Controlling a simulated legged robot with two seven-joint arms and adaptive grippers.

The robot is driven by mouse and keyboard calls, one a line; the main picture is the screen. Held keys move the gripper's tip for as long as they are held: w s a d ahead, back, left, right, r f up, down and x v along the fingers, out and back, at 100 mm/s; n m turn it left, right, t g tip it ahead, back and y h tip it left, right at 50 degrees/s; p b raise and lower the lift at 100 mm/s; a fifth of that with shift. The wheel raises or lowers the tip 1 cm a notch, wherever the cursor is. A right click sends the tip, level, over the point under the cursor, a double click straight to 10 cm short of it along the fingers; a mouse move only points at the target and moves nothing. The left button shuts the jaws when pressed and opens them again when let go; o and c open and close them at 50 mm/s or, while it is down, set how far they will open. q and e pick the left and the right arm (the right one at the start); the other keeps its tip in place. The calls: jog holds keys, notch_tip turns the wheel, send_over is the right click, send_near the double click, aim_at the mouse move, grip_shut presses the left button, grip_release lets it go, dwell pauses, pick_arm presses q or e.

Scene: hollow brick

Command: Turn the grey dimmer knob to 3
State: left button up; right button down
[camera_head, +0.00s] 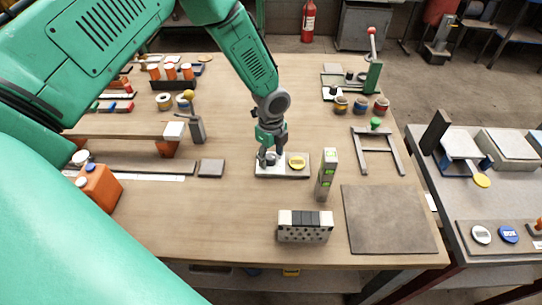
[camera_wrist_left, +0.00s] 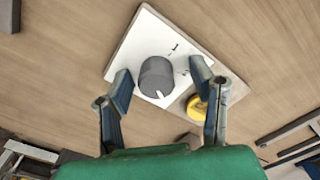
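The grey dimmer knob (camera_wrist_left: 157,77) sits on a white panel (camera_wrist_left: 140,38) with dark markings, one of which reads 1. A white pointer line on the knob faces the bottom of the wrist view, slightly right. My left gripper (camera_wrist_left: 161,72) is open, with one finger on each side of the knob; I see gaps, and contact cannot be told. In the head view my left gripper (camera_head: 269,157) points down over the left part of the panel (camera_head: 283,174), partly hiding the knob. My right gripper is not in view.
A yellow round part (camera_head: 297,162) sits on the panel's right side, close to my gripper. A level-like block (camera_head: 327,174) stands to the right and a hollow brick (camera_head: 305,226) stands in front. A dark mat (camera_head: 388,218) lies at the right. Bare wood lies left of the brick.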

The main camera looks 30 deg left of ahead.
aim_at(271, 155)
pick_arm(q)
notch_tip(271, 155, up, 12)
jog(key=shift+f, duration=0.15)
dwell(0.5)
dwell(0.5)
